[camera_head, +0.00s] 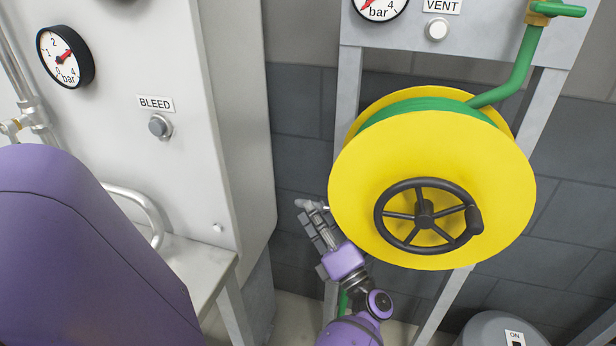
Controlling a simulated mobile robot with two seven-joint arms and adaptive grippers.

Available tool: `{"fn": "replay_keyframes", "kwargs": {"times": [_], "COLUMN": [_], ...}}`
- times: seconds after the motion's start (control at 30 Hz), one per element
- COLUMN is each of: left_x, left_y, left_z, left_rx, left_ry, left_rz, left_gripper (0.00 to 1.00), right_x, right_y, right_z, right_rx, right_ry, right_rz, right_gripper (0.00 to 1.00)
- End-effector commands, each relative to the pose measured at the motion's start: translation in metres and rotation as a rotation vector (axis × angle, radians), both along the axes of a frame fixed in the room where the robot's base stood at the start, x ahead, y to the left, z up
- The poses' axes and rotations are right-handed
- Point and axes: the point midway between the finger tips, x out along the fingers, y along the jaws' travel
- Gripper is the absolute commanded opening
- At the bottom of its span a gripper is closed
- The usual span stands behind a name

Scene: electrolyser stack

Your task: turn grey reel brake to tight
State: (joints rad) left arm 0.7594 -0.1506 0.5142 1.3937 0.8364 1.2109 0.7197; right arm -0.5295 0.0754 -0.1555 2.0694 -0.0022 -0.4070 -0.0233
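The yellow hose reel (365,192) hangs on a grey frame, with green hose wound between its flanges. A dark spoked handwheel (424,213) with a knob sits on its front face. I cannot clearly make out the grey reel brake. A small light grey piece shows at the reel's left edge by my fingertips, and I cannot tell if it is the brake or part of a finger. My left gripper (312,217), purple with grey fingers, is just left of the reel's lower left rim. Its grip is unclear. My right gripper is not in view.
A white cabinet (245,150) with a BLEED button (160,126) and a gauge (65,57) stands at left. A VENT button (436,29) is above the reel. A green pipe (518,70) runs down to the reel. A grey drum (490,330) is at lower right.

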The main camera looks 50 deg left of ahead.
Motion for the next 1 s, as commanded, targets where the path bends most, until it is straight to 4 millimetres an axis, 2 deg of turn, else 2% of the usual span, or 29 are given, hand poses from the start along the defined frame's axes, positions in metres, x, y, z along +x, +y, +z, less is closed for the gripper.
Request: {"fn": "replay_keyframes", "kwargs": {"times": [0.2,0.53,0.8,1.0], "left_x": [0.005,0.005,0.005,0.005], "left_y": [0.023,0.027,0.027,0.027], "left_z": [0.011,0.011,0.011,0.011], "left_rx": [0.001,0.000,0.000,0.000], "left_ry": [0.001,0.002,0.002,0.002], "left_rz": [0.001,0.000,0.000,0.000], "left_gripper": [0.34,0.34,0.00,0.00], "right_x": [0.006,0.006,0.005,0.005], "right_y": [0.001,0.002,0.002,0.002], "right_z": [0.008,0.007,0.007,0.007], "right_rx": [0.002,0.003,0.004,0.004], "right_ry": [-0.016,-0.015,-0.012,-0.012], "right_rz": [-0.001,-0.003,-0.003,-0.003], "right_gripper": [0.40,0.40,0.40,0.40]}}
